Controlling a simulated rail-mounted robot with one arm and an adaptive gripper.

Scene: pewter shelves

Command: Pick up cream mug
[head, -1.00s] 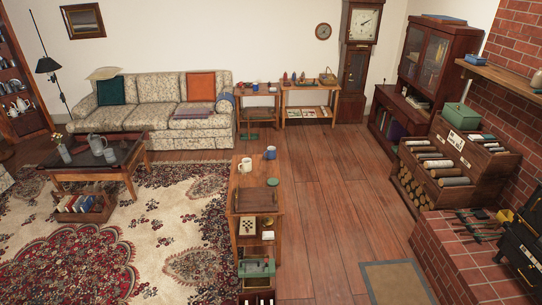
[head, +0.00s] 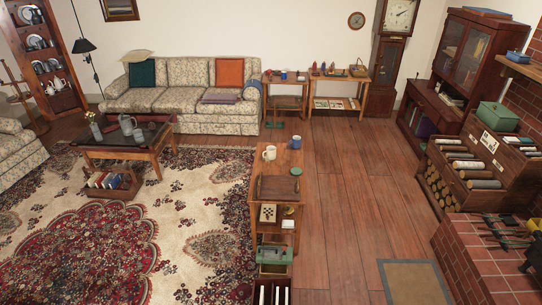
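A cream mug (head: 269,153) stands upright on the far end of the top of a narrow wooden shelf unit (head: 264,188), near the middle of the head view. A blue mug (head: 295,142) stands just to its right, a little farther back, apart from it. My gripper is not in view, and nothing touches the cream mug.
A small green round item (head: 296,171) lies on the unit's top. A wooden-floor aisle (head: 345,190) is free to the right, up to the brick hearth (head: 480,260). A patterned rug (head: 190,215) and a coffee table (head: 125,145) lie to the left. A sofa (head: 185,95) stands behind.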

